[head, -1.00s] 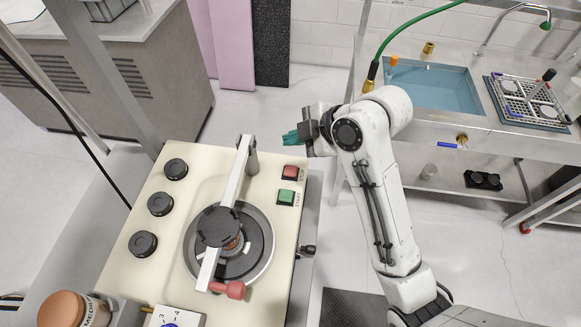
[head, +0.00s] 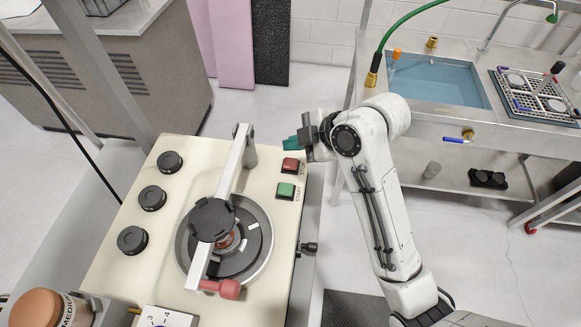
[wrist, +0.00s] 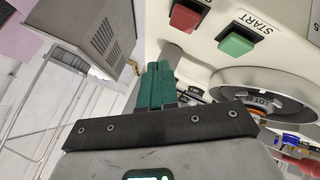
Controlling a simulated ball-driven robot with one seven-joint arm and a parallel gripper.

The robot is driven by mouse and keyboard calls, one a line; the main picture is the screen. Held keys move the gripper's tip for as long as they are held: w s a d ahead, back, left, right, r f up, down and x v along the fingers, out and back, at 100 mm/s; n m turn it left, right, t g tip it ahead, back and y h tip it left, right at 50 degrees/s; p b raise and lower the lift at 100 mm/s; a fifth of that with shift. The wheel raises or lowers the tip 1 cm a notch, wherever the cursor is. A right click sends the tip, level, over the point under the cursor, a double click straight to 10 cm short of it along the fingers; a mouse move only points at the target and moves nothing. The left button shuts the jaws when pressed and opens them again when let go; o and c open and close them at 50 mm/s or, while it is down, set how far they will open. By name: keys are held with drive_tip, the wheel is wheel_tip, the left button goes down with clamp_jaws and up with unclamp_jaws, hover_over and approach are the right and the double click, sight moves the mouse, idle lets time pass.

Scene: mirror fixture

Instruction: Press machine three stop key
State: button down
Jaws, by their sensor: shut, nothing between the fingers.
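The red stop key (head: 290,165) is on the cream top of the machine (head: 262,215), near its far right corner, with the green start key (head: 286,190) just in front of it. The wrist view also shows the red key (wrist: 185,16) and the green key (wrist: 237,40), with "START" printed beside the green one. My gripper (head: 291,144) has green fingers, shut and empty, just behind the red key in the head view. In the wrist view the fingertips (wrist: 158,66) are below and left of the red key, with a gap. I see no machine number.
A clamp bar with a red handle (head: 221,288) crosses the round polishing plate (head: 258,245) on the machine. Black knobs (head: 152,198) line its left side. A sink bench with a blue basin (head: 440,82) stands at right. Floor shows between.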

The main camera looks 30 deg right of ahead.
sight(294, 165)
drive_tip(key=shift+f+b, duration=0.9)
drive_tip(key=shift+f, duration=1)
idle(0.5)
drive_tip(key=shift+f, duration=0.25)
drive_tip(key=shift+f+b, duration=0.5)
idle(0.7)
idle(0.3)
drive_tip(key=shift+r+p, duration=0.8)
drive_tip(key=shift+r, duration=0.15)
wheel_tip(294, 165, up, 5)
drive_tip(key=p, duration=0.4)
